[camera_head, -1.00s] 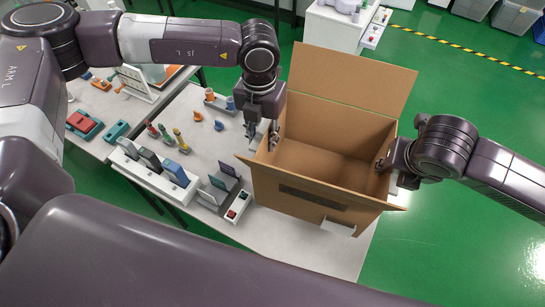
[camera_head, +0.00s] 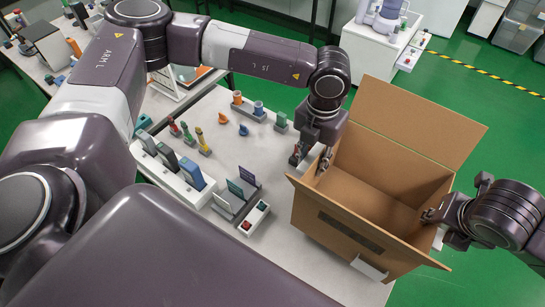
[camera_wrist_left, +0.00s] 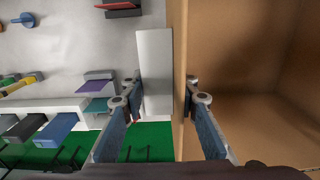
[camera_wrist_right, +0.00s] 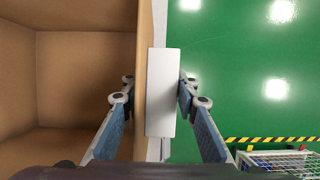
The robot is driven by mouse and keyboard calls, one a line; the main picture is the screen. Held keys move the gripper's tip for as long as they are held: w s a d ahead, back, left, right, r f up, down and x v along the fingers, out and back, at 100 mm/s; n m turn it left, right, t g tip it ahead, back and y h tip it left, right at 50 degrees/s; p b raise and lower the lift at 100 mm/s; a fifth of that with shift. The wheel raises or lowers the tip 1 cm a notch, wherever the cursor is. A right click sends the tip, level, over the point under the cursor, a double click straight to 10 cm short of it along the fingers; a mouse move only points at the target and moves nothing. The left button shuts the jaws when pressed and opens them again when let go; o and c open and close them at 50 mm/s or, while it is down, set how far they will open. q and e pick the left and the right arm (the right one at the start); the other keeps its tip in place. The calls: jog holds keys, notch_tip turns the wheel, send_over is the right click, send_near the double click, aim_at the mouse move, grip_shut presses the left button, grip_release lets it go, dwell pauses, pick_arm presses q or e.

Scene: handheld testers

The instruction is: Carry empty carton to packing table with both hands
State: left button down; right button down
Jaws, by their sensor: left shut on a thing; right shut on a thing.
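The carton (camera_head: 365,225) is an open brown cardboard box with its flaps spread, and its inside is empty. In the head view it is over the right part of the white table; I cannot tell whether it touches the top. My left gripper (camera_head: 312,162) is shut on its left wall, with a white plate between wall and outer finger in the left wrist view (camera_wrist_left: 160,95). My right gripper (camera_head: 432,216) is shut on its right wall, and the right wrist view (camera_wrist_right: 155,95) shows a similar white plate there. Which table is the packing table is unclear.
The white table (camera_head: 232,150) holds a red-and-green button box (camera_head: 255,219), a rack of handheld testers (camera_head: 178,168) and several small coloured parts left of the carton. A white cabinet (camera_head: 372,52) stands behind. Green floor (camera_head: 490,110) is clear at right.

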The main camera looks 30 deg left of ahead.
pick_arm(q)
jog(key=shift+a+f, duration=0.15)
jog(key=shift+a, duration=0.05)
pick_arm(e)
jog(key=shift+d+f, duration=0.15)
jog(key=shift+d, duration=0.05)
